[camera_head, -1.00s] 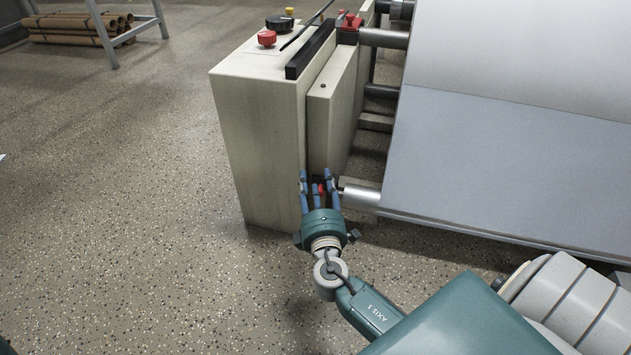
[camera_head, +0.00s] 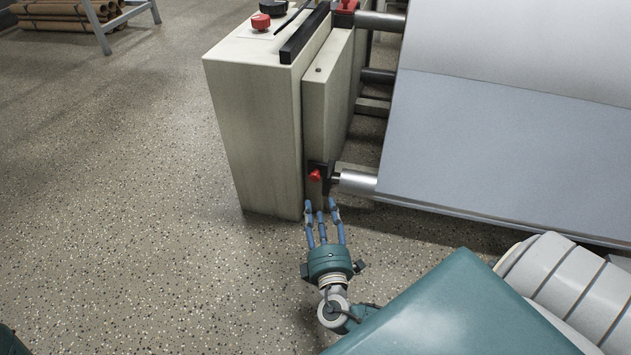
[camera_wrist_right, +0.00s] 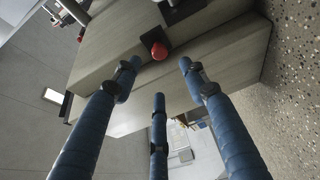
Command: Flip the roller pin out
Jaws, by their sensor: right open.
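The roller pin is a small red knob (camera_head: 315,175) on a black bracket, low on the front edge of the beige machine panel, at the end of the lower metal roller (camera_head: 357,183). The red knob also shows in the right wrist view (camera_wrist_right: 159,51), just beyond my fingers. My right gripper (camera_head: 322,208) is open and empty, its blue fingers apart and pointing at the machine, just below the knob in the head view. The fingers appear clear of the knob. My left gripper is not in view.
The beige machine cabinet (camera_head: 254,130) stands left of the roller. A broad grey-white sheet (camera_head: 480,150) slopes over the rollers at the right. A rack with brown tubes (camera_head: 62,18) is at the far left. The speckled floor on the left is clear.

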